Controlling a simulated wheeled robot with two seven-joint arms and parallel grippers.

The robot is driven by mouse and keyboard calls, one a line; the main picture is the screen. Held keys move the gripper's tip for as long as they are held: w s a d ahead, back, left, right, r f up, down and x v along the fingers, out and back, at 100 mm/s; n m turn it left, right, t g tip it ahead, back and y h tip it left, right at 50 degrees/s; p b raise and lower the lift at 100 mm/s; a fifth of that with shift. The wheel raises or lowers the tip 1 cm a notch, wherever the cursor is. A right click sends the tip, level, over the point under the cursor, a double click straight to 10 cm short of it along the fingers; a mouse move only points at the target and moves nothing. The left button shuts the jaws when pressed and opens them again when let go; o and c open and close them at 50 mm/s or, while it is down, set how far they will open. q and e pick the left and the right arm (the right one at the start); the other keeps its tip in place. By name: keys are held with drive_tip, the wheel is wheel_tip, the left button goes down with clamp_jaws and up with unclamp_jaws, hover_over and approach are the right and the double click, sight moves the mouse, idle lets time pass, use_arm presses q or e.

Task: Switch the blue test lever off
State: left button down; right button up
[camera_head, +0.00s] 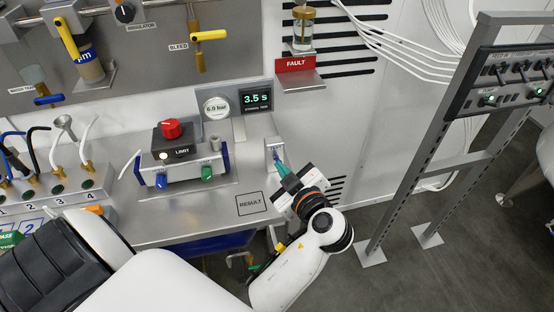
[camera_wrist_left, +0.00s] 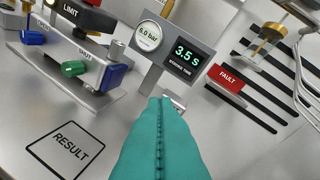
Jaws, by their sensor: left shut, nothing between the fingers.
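A small grey switch box (camera_head: 271,146) stands at the right end of the steel bench. A small blue part (camera_head: 276,155), which looks like the blue test lever, shows on its front, right at my fingertips. I cannot tell whether they touch it or which way the lever points. My left gripper (camera_head: 281,167) reaches up to the box with its teal fingers shut and empty. In the left wrist view the shut fingers (camera_wrist_left: 160,130) hide the lever, and only the top of the switch box (camera_wrist_left: 173,99) shows beyond them. My right gripper is not in view.
The limit unit (camera_head: 183,168), with a red knob and blue and green parts, sits left of the box. A gauge and a display (camera_head: 257,99) reading 3.5 s stand behind. The red FAULT tray (camera_head: 296,65) is on the wall. The RESULT square (camera_head: 252,204) is empty.

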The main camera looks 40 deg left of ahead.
use_arm(q)
drive_tip(key=p+x, duration=0.4)
drive_tip(key=x, duration=0.6)
drive_tip(key=d+f, duration=0.2)
drive_tip(key=shift+w+d+f+p, duration=0.2)
drive_tip(key=shift+d+f+p, duration=0.1)
drive_tip(key=shift+d, duration=0.1)
drive_tip(key=shift+f, duration=0.15)
